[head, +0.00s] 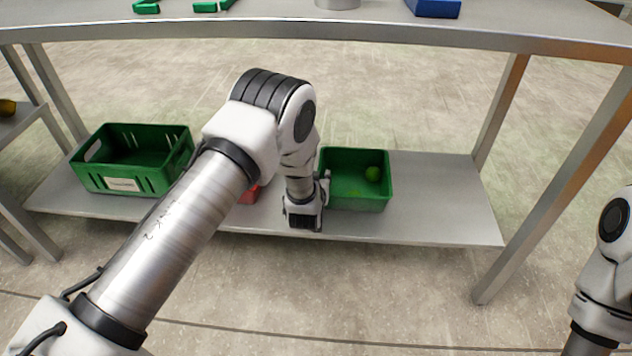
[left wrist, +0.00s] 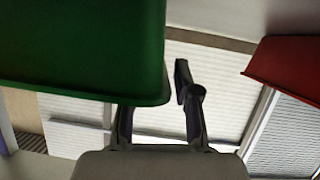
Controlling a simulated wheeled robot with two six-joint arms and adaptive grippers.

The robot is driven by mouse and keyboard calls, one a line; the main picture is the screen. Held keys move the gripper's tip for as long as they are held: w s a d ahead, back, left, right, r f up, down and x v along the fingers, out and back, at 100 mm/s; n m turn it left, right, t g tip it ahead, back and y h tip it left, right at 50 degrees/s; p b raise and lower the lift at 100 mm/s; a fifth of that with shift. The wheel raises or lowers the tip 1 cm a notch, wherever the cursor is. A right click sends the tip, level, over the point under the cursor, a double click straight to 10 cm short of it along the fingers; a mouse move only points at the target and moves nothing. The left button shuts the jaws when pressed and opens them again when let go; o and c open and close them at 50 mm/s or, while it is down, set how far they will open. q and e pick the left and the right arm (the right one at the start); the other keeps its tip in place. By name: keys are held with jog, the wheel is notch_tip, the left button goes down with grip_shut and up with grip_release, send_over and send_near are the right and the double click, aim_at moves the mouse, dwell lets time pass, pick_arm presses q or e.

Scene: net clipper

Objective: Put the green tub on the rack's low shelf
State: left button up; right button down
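The green tub (head: 356,190) stands upright on the lower shelf of the metal table, with a round green fruit (head: 372,174) inside. My left gripper (head: 303,222) is low at the tub's left side, pointing down; its fingers are hard to see in the head view. In the left wrist view the green tub (left wrist: 80,45) fills the upper left and hides the upper part of one finger. The fingers of my left gripper (left wrist: 155,110) are apart there; I cannot tell if they touch the tub. My right gripper is out of view; only part of that arm shows.
A larger green slotted crate (head: 125,185) stands left on the lower shelf (head: 440,205). A red container (head: 250,194) is mostly hidden behind my left arm; it also shows in the left wrist view (left wrist: 290,68). Another shelf (head: 18,122) stands far left. The lower shelf's right end is bare.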

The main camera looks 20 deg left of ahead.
pick_arm(q)
jog(key=p+v, duration=0.4)
jog(key=v, duration=0.6)
jog(key=s+a+f+m+g+h, duration=0.1)
jog(key=s+a+f+m+g, duration=0.15)
jog(key=s+f+g, duration=0.65)
jog(key=s+f+m+g+h, duration=0.1)
jog(key=s+f+g, duration=0.1)
jog(key=s, duration=1.1)
jog(key=s+f+g+h, duration=0.1)
jog(key=s+g, duration=0.2)
jog(key=s, duration=1.1)
notch_tip(320, 180, up, 40)
jog(key=p, duration=4)
jog(key=shift+w+d+t, duration=0.2)
jog(key=shift+w+t, duration=0.1)
